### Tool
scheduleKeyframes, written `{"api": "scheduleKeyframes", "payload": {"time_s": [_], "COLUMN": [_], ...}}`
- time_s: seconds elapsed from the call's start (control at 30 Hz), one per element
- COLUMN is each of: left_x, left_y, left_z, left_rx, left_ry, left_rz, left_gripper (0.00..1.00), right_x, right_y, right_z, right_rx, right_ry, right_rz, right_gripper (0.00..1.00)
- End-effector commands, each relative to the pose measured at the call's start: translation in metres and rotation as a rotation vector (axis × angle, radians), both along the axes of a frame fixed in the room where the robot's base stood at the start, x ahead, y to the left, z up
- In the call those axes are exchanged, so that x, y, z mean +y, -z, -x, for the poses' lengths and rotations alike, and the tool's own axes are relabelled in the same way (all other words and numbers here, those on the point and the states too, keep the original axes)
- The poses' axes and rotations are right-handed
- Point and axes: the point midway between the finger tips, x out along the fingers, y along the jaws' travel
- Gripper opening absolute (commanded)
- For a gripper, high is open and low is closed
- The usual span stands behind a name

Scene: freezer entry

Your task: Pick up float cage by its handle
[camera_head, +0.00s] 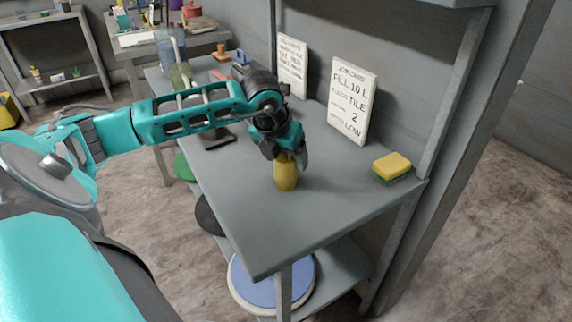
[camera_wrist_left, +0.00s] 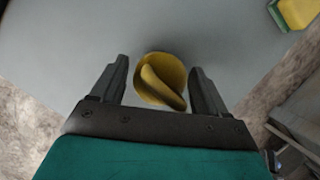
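The float cage (camera_head: 286,176) appears to be the yellow rounded object standing upright on the grey table near its front end. In the left wrist view the yellow object (camera_wrist_left: 160,80) shows from above, with a yellow bar across its top that looks like the handle (camera_wrist_left: 160,88). My left gripper (camera_head: 288,160) points down over it, and its fingers partly hide its top in the head view. In the left wrist view my left gripper (camera_wrist_left: 158,82) is open, with one finger on each side of the yellow object and visible gaps between. My right gripper is not in view.
A yellow and green sponge (camera_head: 392,168) lies near the table's right edge. Two written cards (camera_head: 352,100) lean at the wall side. Further back on the table (camera_head: 330,205) stand bottles (camera_head: 180,75) and small items. A round blue-topped thing (camera_head: 262,285) sits on the lower shelf.

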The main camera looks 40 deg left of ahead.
Motion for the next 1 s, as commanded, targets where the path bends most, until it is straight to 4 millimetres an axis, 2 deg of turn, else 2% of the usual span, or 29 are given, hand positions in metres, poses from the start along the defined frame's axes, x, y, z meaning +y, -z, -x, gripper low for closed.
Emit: {"api": "scheduleKeyframes", "payload": {"time_s": [0.07,0.47,0.77,0.87,1.0], "left_x": [0.000,0.000,0.000,0.000,0.000], "left_y": [0.000,0.000,-0.003,-0.009,-0.028], "left_z": [0.000,0.000,0.000,-0.001,-0.001], "left_rx": [0.000,-0.001,-0.002,-0.004,-0.006], "left_ry": [0.000,0.000,0.000,0.000,0.001], "left_rz": [0.000,0.000,-0.001,0.000,0.000], "left_gripper": [0.67,0.29,0.28,0.28,0.28], "right_x": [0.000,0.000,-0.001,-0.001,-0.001], "right_y": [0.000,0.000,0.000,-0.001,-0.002], "right_z": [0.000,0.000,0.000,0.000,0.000], "right_rx": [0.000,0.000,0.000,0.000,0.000], "right_ry": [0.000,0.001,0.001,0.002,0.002], "right_rz": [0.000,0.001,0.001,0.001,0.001], "right_gripper": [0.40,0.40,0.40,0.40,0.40]}}
